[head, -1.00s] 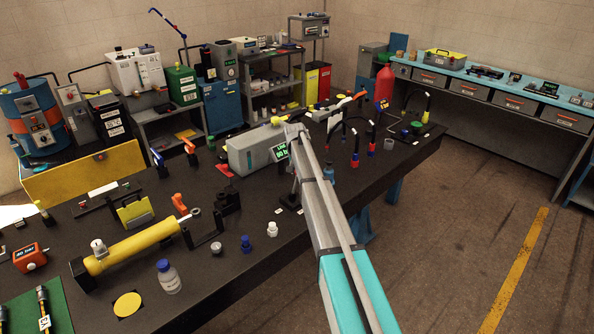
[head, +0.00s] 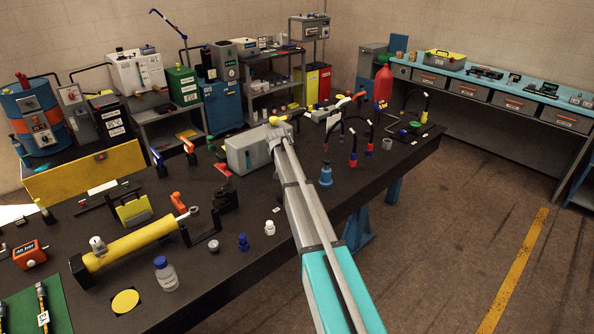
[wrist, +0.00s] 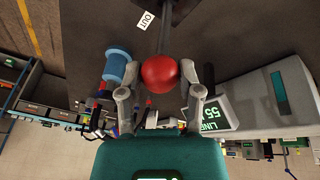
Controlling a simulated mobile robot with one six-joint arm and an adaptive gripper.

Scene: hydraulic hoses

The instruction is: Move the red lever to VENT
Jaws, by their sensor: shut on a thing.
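The red ball knob of the lever (wrist: 160,73) sits between the fingers of my gripper (wrist: 155,77) in the wrist view. The fingers are closed around it, one on each side. The lever's dark rod (wrist: 166,32) runs up from the knob in that picture. A white label reading OUT (wrist: 146,21) lies beside the rod. No VENT label can be read. In the head view my arm hides the red lever and the gripper.
A grey box (head: 247,152) stands close beside my arm; its display (wrist: 205,112) reads LINE 55 in the wrist view. A blue bell-shaped object (head: 326,176) stands right of the arm. Hoses (head: 352,140) stand farther right. A yellow cylinder (head: 135,243) lies left.

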